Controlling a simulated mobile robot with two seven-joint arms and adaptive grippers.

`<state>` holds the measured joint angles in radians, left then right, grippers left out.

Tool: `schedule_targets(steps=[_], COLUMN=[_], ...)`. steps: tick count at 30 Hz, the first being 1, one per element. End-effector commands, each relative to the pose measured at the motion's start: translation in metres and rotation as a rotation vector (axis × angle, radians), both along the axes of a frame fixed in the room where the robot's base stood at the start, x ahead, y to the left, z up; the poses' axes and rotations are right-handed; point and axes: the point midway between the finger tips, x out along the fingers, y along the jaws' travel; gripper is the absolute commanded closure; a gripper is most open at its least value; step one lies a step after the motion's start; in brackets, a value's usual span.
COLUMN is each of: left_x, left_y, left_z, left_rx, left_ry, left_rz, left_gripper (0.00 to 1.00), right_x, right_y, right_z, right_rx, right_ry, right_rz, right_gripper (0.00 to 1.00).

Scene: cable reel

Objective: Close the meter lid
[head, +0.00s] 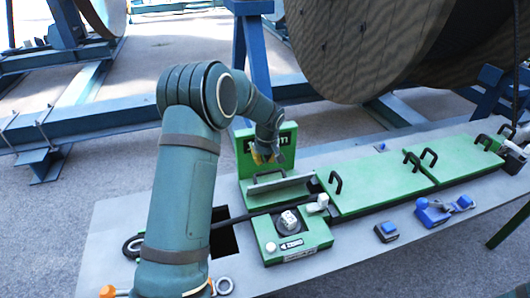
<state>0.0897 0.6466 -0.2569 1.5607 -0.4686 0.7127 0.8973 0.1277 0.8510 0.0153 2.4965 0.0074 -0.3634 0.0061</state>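The green meter lid (243,172) stands raised, roughly upright, at the back of the meter, with pale lettering partly hidden by my arm. A dark handle shows low on it. The green meter body (308,239) lies in front, with a white knob on a dark disc and a "ZERO" label. A black cable runs across the meter opening. My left arm comes in from the lower left and bends over the meter. My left gripper (265,157) is at the raised lid's face, with small yellow parts showing. Its fingers are too small and covered to read. My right gripper is not in view.
The grey bench (120,222) has a dark square opening beside my arm. Green covers with black handles (380,172) continue right. A blue clamp-like device (433,213) and a small blue-topped box (387,231) sit in front. A large cable reel (365,45) stands behind.

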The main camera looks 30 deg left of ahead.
Motion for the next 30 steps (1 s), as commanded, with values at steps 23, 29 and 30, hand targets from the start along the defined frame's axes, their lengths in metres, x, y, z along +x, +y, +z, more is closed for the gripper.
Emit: schedule_targets(steps=[23, 29, 30], left_x=[0.006, 0.012, 0.014], left_y=[0.007, 0.005, 0.005], left_z=[-0.041, -0.041, -0.041], left_rx=[0.001, 0.021, 0.03], left_ry=[-0.002, -0.02, -0.025], left_rz=[0.0, -0.002, -0.002], left_gripper=[1.0, 1.0, 1.0], right_x=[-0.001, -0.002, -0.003], right_y=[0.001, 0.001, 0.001], right_z=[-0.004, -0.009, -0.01], right_rx=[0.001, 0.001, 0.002], right_ry=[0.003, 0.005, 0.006], right_rz=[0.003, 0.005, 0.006], right_gripper=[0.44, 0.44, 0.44])
